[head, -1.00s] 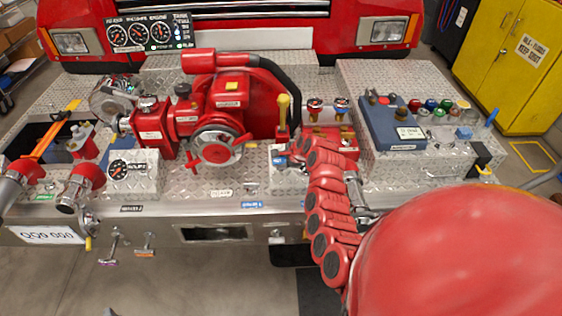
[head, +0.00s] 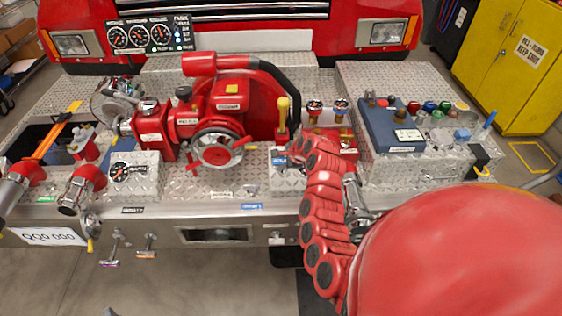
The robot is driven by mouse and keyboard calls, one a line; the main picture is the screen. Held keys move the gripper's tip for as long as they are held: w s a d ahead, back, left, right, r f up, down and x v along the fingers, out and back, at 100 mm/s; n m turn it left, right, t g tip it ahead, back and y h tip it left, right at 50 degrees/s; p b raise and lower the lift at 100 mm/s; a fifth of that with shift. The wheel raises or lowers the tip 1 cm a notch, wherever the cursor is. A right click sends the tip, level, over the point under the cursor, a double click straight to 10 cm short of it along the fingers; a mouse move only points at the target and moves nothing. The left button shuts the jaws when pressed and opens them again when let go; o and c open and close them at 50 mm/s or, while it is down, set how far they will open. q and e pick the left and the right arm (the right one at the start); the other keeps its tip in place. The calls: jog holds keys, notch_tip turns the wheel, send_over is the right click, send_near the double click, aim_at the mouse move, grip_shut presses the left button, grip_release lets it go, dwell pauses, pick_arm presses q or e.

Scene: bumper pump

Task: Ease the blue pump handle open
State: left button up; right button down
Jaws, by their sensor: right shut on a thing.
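The blue pump handle (head: 279,161) shows as a small blue piece on the front deck of the bumper, just below the yellow-topped lever. My right gripper (head: 289,158) is at the handle and shut on it. My red right arm comes in from the lower right and covers much of the grip, so the handle's exact angle is hard to tell. My left gripper is not in view.
The red pump (head: 215,115) stands left of the handle, and a yellow-topped lever (head: 283,112) rises just behind it. A blue control box (head: 392,125) is on the right. Red-and-chrome fittings (head: 84,186) stick out at the left front edge.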

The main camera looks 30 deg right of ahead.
jog(key=shift+s+a+r, duration=0.15)
jog(key=shift+a+r, duration=0.05)
jog(key=shift+r, duration=0.4)
jog(key=c, duration=0.9)
grip_release()
jog(key=o, duration=0.4)
jog(key=shift+s, duration=0.15)
